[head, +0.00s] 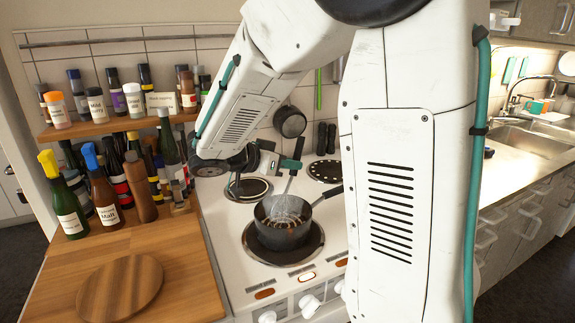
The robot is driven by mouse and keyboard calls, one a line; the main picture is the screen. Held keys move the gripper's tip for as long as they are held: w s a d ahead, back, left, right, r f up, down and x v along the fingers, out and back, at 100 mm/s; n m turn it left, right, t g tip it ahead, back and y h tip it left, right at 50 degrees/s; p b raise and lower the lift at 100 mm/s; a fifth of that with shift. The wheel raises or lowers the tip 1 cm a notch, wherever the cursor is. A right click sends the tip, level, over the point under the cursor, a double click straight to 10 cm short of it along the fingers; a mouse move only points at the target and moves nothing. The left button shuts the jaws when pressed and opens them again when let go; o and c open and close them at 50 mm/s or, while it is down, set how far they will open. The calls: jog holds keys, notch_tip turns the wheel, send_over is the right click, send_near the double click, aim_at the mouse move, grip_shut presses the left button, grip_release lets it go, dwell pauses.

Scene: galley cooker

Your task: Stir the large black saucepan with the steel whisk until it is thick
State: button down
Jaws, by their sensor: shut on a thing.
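The large black saucepan (283,238) sits on the front left hob plate of the white cooker, its handle (328,192) pointing right and back. The steel whisk (291,180) stands tilted, with its wire head down inside the pan. Brownish contents show around the wires; how thick they are I cannot tell. My gripper (291,163) is above and behind the pan, shut on the upper part of the whisk's handle. My arm reaches over from the right and hides part of the cooker.
A wooden worktop with a round board (120,288) lies left of the cooker. Bottles (66,200) and a spice shelf (120,125) stand behind it. Another hob plate (325,171) is bare at the back. A small black pan (290,121) hangs on the wall. A sink (530,140) is at right.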

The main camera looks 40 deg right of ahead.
aim_at(295, 145)
jog(key=shift+r, duration=0.1)
jog(key=shift+w+d+r, duration=0.15)
jog(key=shift+d+r, duration=0.35)
jog(key=shift+r, duration=0.7)
jog(key=shift+w+d+r, duration=0.1)
jog(key=shift+d+r, duration=0.45)
jog(key=shift+r, duration=0.7)
jog(key=shift+w+d+r, duration=0.15)
jog(key=shift+d+r, duration=0.35)
jog(key=shift+r, duration=0.7)
jog(key=shift+r, duration=2.5)
